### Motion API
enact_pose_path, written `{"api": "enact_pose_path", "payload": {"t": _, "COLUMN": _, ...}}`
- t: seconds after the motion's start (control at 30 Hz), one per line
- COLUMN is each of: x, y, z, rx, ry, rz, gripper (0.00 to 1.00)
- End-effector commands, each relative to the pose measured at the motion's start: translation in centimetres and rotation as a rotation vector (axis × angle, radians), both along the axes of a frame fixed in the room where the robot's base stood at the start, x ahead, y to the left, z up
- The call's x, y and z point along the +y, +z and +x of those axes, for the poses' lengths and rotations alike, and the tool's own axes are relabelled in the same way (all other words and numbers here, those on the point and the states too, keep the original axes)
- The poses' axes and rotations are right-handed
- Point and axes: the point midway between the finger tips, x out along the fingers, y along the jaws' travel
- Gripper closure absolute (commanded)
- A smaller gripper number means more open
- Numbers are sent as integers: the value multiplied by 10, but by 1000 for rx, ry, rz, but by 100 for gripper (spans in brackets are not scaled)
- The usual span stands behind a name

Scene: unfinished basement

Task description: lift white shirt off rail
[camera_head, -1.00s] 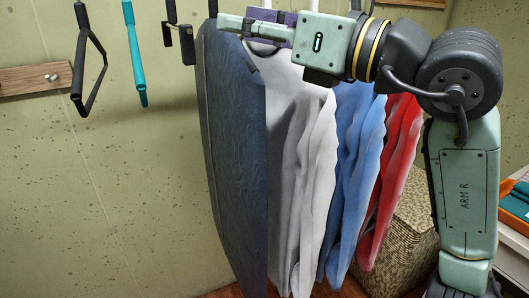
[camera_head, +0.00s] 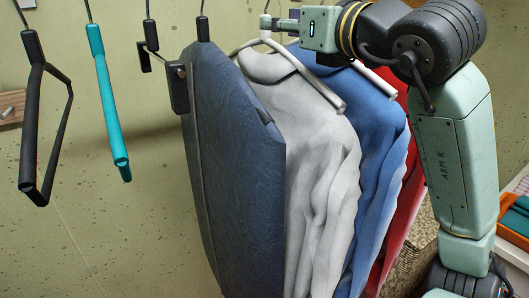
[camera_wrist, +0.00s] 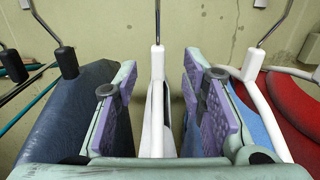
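The white shirt (camera_head: 318,165) hangs on a white hanger (camera_head: 305,72) between a navy garment (camera_head: 235,165) and a blue shirt (camera_head: 378,120). My gripper (camera_head: 278,22) is at the height of the hanger's neck. In the wrist view, my gripper (camera_wrist: 157,108) is open, its purple-padded fingers on either side of the upright white hanger neck (camera_wrist: 157,75). Gaps show between the neck and both pads. Most of the white shirt is hidden in that view by the gripper.
The navy garment (camera_wrist: 72,98) is close to the left finger, and the blue shirt (camera_wrist: 238,112) and red shirt (camera_wrist: 290,108) are on the right. Empty black (camera_head: 42,130) and teal hangers (camera_head: 108,100) hang at left. A woven basket (camera_head: 418,255) stands behind the shirts.

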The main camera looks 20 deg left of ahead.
Motion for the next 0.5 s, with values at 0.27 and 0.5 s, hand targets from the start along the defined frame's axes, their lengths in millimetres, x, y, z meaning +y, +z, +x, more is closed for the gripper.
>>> {"api": "enact_pose_path", "payload": {"t": 0.27, "x": 24, "y": 7, "z": 15, "rx": 2, "ry": 5, "rz": 0, "gripper": 62}}
{"api": "enact_pose_path", "payload": {"t": 0.5, "x": 47, "y": 4, "z": 33, "rx": 2, "ry": 2, "rz": 0, "gripper": 62}}
